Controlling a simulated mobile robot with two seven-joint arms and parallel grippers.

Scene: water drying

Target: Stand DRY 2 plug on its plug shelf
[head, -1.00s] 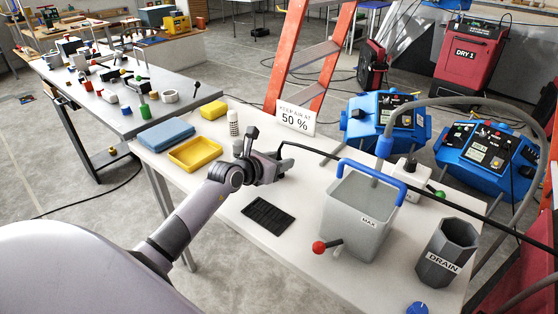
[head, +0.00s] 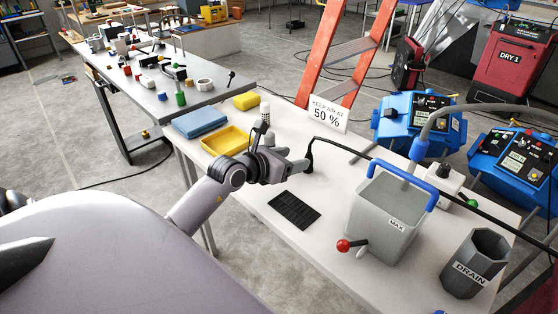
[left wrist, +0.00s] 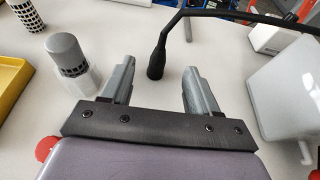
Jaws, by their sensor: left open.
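A black plug (head: 310,163) with a black cable stands upright on the white table (head: 335,215); no DRY 2 label is readable on it. It also shows in the left wrist view (left wrist: 155,68). My left gripper (head: 303,166) is low beside the plug. In the left wrist view its two grey fingers (left wrist: 158,78) are spread apart, with the plug in line with the gap near the fingertips. I cannot tell whether the plug is fully between them. No plug shelf can be clearly picked out.
A grey bucket (head: 378,220) with a blue rim bar and the DRAIN container (head: 474,265) stand to the right. A black mat (head: 295,210) lies in front. A yellow tray (head: 226,142) and a grey-capped vented cylinder (left wrist: 65,55) are to the left. The cable runs rightward above the table.

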